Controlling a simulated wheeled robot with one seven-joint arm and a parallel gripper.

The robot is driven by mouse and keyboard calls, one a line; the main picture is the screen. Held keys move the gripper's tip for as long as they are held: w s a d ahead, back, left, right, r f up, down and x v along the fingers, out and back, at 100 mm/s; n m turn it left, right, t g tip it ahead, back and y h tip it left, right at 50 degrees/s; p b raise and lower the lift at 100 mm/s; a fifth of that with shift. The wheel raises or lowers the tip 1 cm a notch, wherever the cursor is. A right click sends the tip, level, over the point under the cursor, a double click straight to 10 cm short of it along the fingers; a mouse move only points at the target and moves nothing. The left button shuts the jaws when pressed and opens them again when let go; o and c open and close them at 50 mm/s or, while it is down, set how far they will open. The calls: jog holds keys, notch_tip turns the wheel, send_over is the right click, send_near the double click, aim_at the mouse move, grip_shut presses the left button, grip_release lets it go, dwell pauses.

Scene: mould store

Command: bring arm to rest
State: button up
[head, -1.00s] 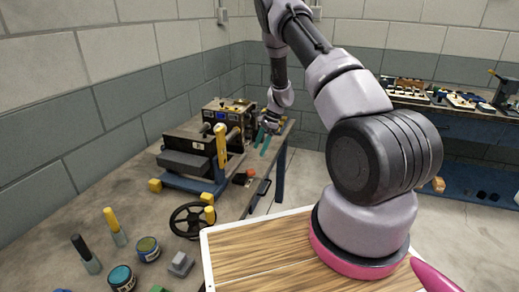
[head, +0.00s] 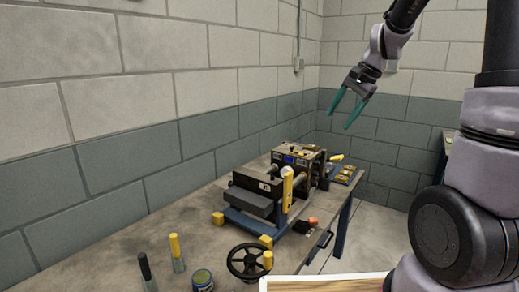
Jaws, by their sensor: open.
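My gripper (head: 345,108) is in the upper right of the head view, with its two teal fingers apart and pointing down and to the left. Nothing is between the fingers. It hangs in the air in front of the block wall, higher in the picture than the bench and touching nothing. My arm comes down to it from the top edge; part of the arm lies outside the picture.
A workbench (head: 120,240) runs along the left wall. On it stand a dark machine with yellow parts (head: 255,195), a box with a blue display (head: 298,158), a black handwheel (head: 249,260), two upright-handled tools and a tin (head: 202,281). Floor shows to the right.

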jog(key=s+r+n+t+h, duration=0.1)
jog(key=s+r+n+t, duration=0.1)
jog(key=s, duration=0.8)
jog(key=s+r+n+t+h, duration=0.1)
jog(key=s+r+n, duration=0.3)
jog(key=s, duration=0.7)
notch_tip(320, 180, up, 2)
jog(key=shift+d+r+t, duration=0.25)
jog(key=shift+t, duration=0.25)
